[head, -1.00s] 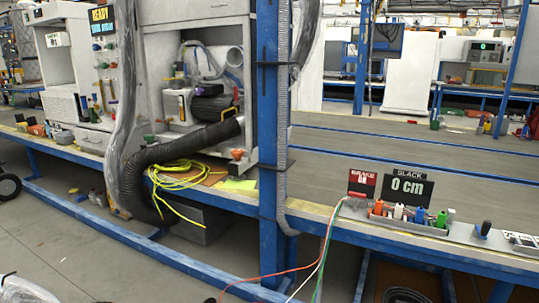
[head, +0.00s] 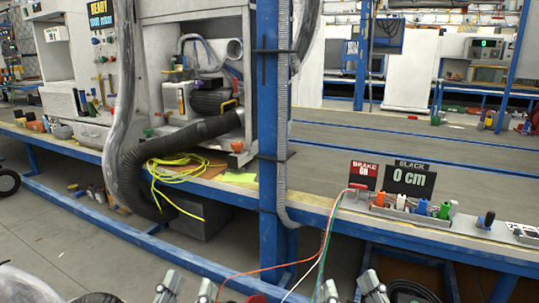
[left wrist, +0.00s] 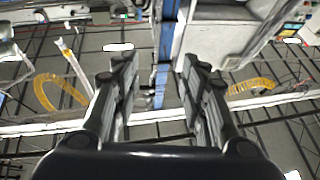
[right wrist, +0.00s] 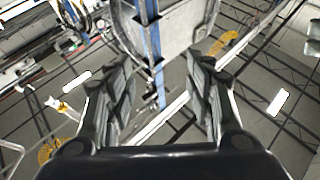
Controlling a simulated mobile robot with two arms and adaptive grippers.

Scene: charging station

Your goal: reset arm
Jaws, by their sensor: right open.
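My left gripper (head: 188,288) shows at the bottom edge of the head view, its two fingers apart. In the left wrist view (left wrist: 158,72) its fingers are spread with nothing between them. My right gripper (head: 350,289) is also at the bottom edge of the head view, to the right of the left one. In the right wrist view (right wrist: 160,75) its fingers are wide apart and empty. Both grippers are in front of the blue-framed workbench (head: 405,237), and neither is seen touching anything.
A blue post (head: 268,130) rises at the bench front. A connector holder (head: 410,214) with colored plugs sits beside the "BRAKE ON" sign (head: 363,176) and "SLACK 0 cm" sign (head: 410,181). Colored cables (head: 322,255) hang down between the grippers. A yellow cable coil (head: 180,172) lies left.

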